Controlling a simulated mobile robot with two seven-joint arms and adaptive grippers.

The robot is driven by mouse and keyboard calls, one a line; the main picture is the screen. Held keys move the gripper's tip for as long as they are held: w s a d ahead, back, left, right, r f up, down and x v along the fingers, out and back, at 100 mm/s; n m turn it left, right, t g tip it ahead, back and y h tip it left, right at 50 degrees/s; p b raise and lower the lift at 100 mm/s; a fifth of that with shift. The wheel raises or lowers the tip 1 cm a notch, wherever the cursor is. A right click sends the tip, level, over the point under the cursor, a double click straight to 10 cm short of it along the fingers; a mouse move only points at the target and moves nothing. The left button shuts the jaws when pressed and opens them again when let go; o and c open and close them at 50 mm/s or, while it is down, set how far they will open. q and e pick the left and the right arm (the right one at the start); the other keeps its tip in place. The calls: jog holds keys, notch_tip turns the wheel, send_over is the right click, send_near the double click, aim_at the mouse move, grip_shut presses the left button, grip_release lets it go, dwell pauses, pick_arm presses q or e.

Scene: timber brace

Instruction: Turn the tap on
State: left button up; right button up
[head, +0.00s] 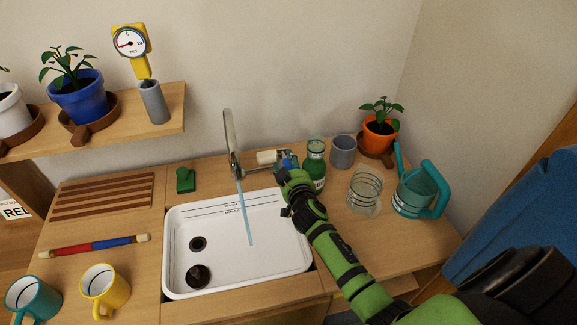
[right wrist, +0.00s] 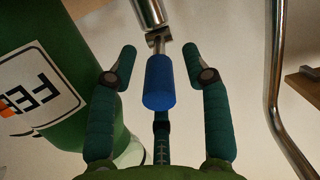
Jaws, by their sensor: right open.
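The metal tap (head: 231,140) stands at the back edge of the white sink (head: 290,262). A thin light-blue stream of water (head: 245,215) falls from it into the sink. My right gripper (head: 287,160) is to the right of the spout, at the tap's side lever. In the right wrist view the lever's blue grip (right wrist: 160,82) lies between the open fingers of my right gripper (right wrist: 162,55), with a visible gap on both sides. The curved spout (right wrist: 280,100) shows at the right there. My left gripper is not in view.
A green bottle (head: 315,152) stands close to the right of my right gripper, and its label (right wrist: 38,88) fills the left of the wrist view. A grey cup (head: 343,151), a glass jar (head: 365,190) and a teal watering can (head: 415,190) stand further right.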

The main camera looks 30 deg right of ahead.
jog(key=v, duration=1.2)
dwell(0.3)
